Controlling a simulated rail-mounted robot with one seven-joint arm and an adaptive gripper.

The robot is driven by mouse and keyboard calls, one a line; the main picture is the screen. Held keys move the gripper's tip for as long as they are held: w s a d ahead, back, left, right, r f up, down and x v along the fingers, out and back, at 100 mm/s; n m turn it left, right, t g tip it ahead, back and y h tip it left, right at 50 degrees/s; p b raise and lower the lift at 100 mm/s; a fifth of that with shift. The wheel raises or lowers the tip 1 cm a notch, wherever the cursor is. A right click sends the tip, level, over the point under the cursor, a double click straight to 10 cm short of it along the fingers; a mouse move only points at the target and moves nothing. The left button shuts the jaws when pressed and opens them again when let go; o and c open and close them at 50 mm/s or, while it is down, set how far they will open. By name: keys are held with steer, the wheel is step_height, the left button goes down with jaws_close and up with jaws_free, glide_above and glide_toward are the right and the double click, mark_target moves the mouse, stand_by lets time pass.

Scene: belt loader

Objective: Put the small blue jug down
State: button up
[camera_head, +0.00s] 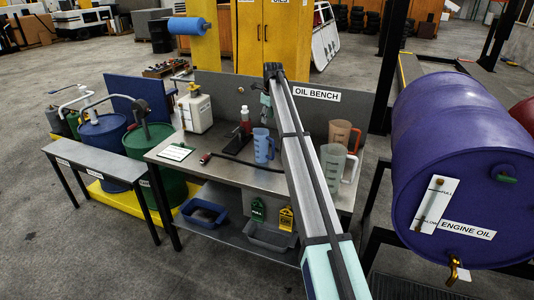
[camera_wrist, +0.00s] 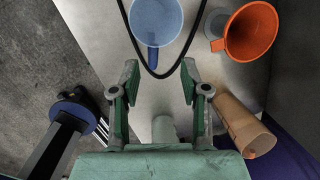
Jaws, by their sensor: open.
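The small blue jug (camera_head: 263,145) stands upright on the grey oil bench (camera_head: 225,146). In the wrist view the jug (camera_wrist: 157,20) is seen from above, with its handle pointing down the picture toward my gripper. My gripper (camera_wrist: 159,75) is open, with one finger on each side of the picture's middle. The jug's body is beyond the fingertips and its handle end lies near the gap between them. The fingers look apart from the jug. In the head view the gripper is hard to make out near the far end of my arm.
An orange jug (camera_head: 343,135) and a larger clear jug (camera_head: 334,166) stand to the right. A purple oil drum (camera_head: 450,150) is at the right. Bare bench shows at front left.

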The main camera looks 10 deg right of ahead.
mark_target(273, 141)
steer(key=s+f+n+p, duration=0.1)
steer(key=f, duration=0.2)
steer(key=s+d+f+n+g+p, duration=0.1)
steer(key=f+n, duration=0.1)
steer(key=f, duration=0.2)
steer(key=s+d+f+n+g+p, duration=0.1)
steer(key=f+n+p, duration=0.1)
steer(key=f, duration=0.2)
steer(key=shift+f+h, duration=0.25)
steer(key=shift+h, duration=0.05)
steer(key=shift+w+f+p, duration=0.15)
steer(key=shift+f+p, duration=0.5)
steer(key=shift+f, duration=0.65)
steer(key=shift+w+f+p, duration=0.1)
steer(key=shift+f+p, duration=0.5)
steer(key=shift+f, duration=0.7)
jaws_close()
